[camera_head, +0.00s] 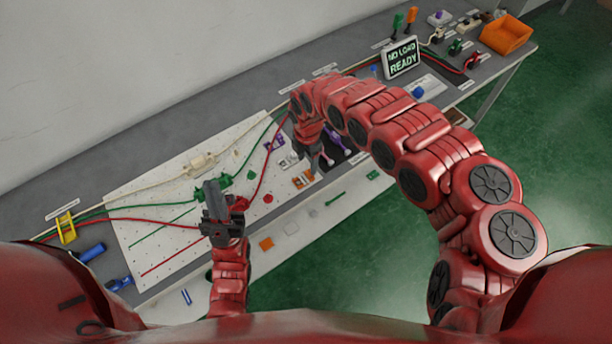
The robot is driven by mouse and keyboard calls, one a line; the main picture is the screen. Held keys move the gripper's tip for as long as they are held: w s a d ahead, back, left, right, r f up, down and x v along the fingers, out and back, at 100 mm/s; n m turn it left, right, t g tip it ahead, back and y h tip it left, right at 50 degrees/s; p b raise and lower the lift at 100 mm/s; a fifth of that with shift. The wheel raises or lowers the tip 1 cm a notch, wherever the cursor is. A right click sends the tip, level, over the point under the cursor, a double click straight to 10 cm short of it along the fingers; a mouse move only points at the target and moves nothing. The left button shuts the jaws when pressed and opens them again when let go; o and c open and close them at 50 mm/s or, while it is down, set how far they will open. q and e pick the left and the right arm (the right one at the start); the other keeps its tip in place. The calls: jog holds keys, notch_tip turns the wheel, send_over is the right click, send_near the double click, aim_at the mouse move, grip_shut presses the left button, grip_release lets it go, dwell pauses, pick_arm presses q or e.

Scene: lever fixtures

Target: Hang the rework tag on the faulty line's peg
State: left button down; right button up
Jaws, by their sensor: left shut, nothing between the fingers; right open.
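A white pegboard (140,207) lies on the long grey bench with white, green and red lines across it. My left gripper (213,188) is shut and empty over the board, close to a green connector (222,181). My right gripper (321,160) is open above the bench just right of the board, near small purple and white parts. I cannot tell which piece is the rework tag or which is the faulty line's peg.
A display (402,58) reading "NO LOAD READY" stands further along the bench. An orange bin (506,35) sits at the far end among plugs. A yellow holder (66,228) and blue parts (92,253) are at the left. My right arm covers part of the bench's middle.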

aim_at(309, 170)
jog(key=shift+f+p, duration=0.3)
jog(key=shift+f, duration=0.1)
jog(key=f, duration=0.1)
jog(key=f+p, duration=0.1)
jog(key=shift+d+f, duration=0.2)
jog(key=shift+f, duration=0.1)
jog(key=shift+d+f, duration=0.1)
jog(key=shift+f, duration=0.75)
grip_shut()
